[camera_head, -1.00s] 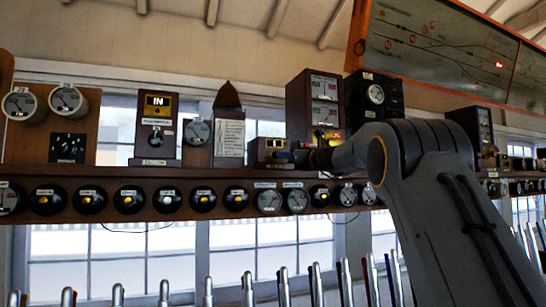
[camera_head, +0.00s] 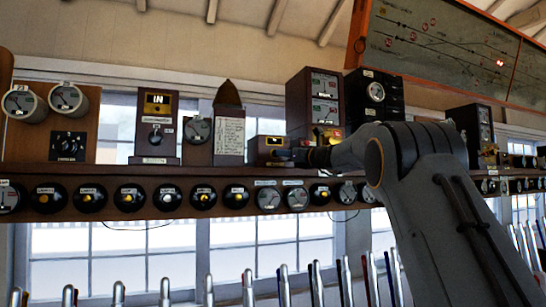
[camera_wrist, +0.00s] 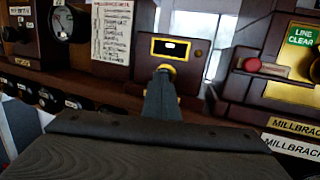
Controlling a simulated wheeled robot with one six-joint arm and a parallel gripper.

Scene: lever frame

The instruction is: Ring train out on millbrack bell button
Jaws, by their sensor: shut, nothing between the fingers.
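A small dark wooden box (camera_head: 268,143) with a lit window stands on the shelf, left of the taller instruments. In the wrist view the box (camera_wrist: 180,62) is straight ahead, with a yellow, brass-like ring (camera_wrist: 166,69) low on its front. My gripper (camera_head: 287,154) is shut and empty, pointing at the box from the right. In the wrist view the gripper tip (camera_wrist: 163,77) overlaps the ring and hides its middle, so I cannot tell whether they touch. Two MILLBRACK labels (camera_wrist: 294,136) are at lower right; no readable label shows on the small box.
A LINE CLEAR instrument (camera_wrist: 292,62) with a red button (camera_wrist: 252,65) stands close right of the tip. A paper-covered holder (camera_head: 230,135) is left of the box. Round dials line the shelf (camera_head: 150,176) front. Several levers (camera_head: 248,288) stand below.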

